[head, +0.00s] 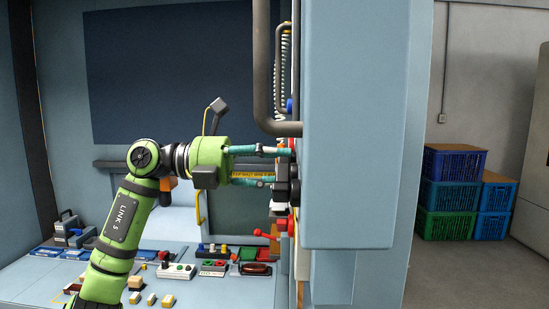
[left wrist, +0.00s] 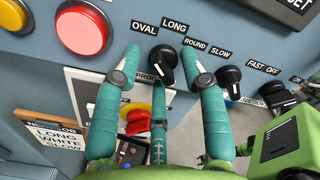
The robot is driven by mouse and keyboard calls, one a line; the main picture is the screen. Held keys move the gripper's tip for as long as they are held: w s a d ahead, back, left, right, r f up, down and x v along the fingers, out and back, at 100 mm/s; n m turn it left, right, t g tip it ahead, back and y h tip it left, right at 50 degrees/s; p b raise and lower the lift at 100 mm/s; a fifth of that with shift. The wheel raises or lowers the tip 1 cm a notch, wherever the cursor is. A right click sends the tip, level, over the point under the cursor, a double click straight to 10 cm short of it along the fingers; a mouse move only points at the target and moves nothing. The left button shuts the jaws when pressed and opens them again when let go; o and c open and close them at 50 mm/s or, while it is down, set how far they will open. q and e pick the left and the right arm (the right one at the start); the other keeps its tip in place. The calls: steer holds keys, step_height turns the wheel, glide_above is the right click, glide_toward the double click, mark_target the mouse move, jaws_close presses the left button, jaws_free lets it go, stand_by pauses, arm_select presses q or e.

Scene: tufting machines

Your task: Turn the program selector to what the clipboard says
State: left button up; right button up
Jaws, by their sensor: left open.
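My left gripper (head: 278,166) is open in front of the side panel of the blue-grey machine (head: 350,120). In the left wrist view its teal fingers (left wrist: 160,60) spread around the black program selector (left wrist: 162,62), one tip on each side; contact cannot be told. The labels OVAL, LONG and ROUND arc above the selector.
Another black knob (left wrist: 229,77), labelled SLOW and FAST, sits right of the selector, with an OFF/ON knob (left wrist: 277,95) beyond. Red (left wrist: 82,30) and yellow buttons are at upper left. A red-yellow switch (left wrist: 137,120) is below. Several small parts lie on the bench (head: 40,285).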

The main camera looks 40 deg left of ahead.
arm_select(q)
steer(key=c, duration=0.7)
steer(key=shift+d, duration=0.1)
jaws_close()
